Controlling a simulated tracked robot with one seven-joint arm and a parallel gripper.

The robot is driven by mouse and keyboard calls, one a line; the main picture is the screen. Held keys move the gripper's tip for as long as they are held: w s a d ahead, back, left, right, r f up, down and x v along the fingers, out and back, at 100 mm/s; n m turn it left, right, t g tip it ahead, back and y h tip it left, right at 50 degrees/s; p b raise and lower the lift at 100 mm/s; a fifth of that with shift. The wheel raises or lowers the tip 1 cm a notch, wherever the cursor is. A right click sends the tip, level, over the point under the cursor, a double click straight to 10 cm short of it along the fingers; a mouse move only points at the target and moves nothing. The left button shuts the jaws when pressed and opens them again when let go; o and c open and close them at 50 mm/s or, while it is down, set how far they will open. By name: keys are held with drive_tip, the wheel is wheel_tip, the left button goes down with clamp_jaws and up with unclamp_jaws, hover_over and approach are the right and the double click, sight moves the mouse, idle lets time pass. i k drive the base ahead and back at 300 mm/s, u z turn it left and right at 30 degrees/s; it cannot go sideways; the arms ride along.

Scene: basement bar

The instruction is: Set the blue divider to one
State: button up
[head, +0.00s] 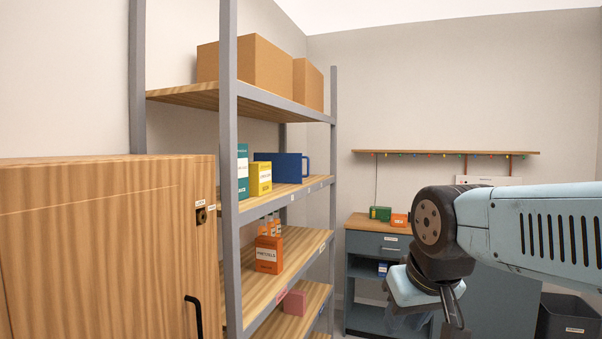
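The blue divider (279,166) looks like a flat upright blue panel with a handle-like loop at its right end. It stands on the second shelf board from the top of the grey-framed rack, behind a yellow box (260,179). The yellow box covers part of its left side. Small labels show on the shelf's front edge (292,197), too small to read. My gripper (437,325) hangs low at the right, well away from the rack and the divider. Its fingers are partly cut off by the bottom edge, so its opening does not show.
A teal box (243,172) stands left of the yellow one. A wooden cabinet (95,245) blocks the left. A dark cabinet (379,244) stands behind my arm, with a dark bin (570,318) at right.

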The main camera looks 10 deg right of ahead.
sight(286, 167)
drive_tip(key=k, duration=0.4)
drive_tip(key=z, duration=0.55)
drive_tip(key=i, duration=1.35)
drive_tip(key=u, duration=0.2)
